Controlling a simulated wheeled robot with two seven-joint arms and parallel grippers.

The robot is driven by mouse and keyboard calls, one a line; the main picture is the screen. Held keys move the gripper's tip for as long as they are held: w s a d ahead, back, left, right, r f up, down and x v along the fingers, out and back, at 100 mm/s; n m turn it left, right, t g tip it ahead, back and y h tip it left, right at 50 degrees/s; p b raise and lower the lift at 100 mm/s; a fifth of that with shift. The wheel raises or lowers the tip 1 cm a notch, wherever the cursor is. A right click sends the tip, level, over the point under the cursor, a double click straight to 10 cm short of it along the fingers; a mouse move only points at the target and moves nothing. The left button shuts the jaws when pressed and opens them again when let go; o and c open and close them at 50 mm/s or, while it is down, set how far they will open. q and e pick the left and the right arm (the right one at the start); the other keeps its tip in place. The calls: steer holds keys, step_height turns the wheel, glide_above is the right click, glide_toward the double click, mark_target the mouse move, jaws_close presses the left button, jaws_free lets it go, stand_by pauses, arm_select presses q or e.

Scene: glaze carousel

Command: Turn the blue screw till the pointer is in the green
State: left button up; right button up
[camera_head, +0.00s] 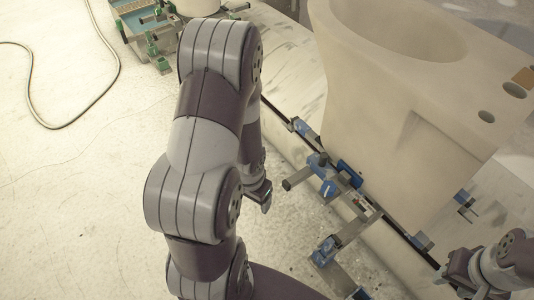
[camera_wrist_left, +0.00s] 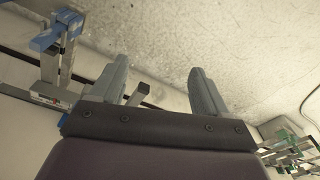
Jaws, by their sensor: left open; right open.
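Several blue clamp parts (camera_head: 322,165) sit on metal rails beside the large cream ceramic piece; I cannot tell which is the blue screw. A blue part (camera_wrist_left: 56,32) with a metal post also shows at upper left in the left wrist view. No pointer or green zone can be made out. My left gripper (camera_head: 262,192) is left of the clamps, partly hidden by my own arm. In the left wrist view its fingers (camera_wrist_left: 160,88) are apart and empty, with a grey bar (camera_wrist_left: 137,94) showing between them. My right gripper (camera_head: 452,270) is at lower right, open, near the rail.
The cream ceramic piece (camera_head: 380,100) fills the upper right. A lower blue clamp (camera_head: 326,250) stands on the near rail. Green clamps (camera_head: 152,50) are on another fixture at the top. A hose (camera_head: 60,126) lies on the pale floor at left, otherwise clear.

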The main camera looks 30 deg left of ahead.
arm_select(q)
steer(key=s+d+r+p, duration=0.1)
steer(key=d+r+p, duration=0.2)
steer(key=r, duration=0.7)
steer(key=s+d+r+n+g+p, duration=0.1)
steer(key=d+r+p, duration=0.2)
steer(key=r+p, duration=0.4)
steer(key=shift+r, duration=1.4)
steer(key=w+d+r+m+t+p, duration=0.1)
steer(key=d+r+p, duration=0.3)
steer(key=r+p, duration=0.4)
step_height(320, 180, up, 4)
steer(key=shift+w+r+m+p, duration=0.3)
steer(key=shift+w+p, duration=0.1)
steer(key=shift+w, duration=0.5)
steer(key=shift+s, duration=0.1)
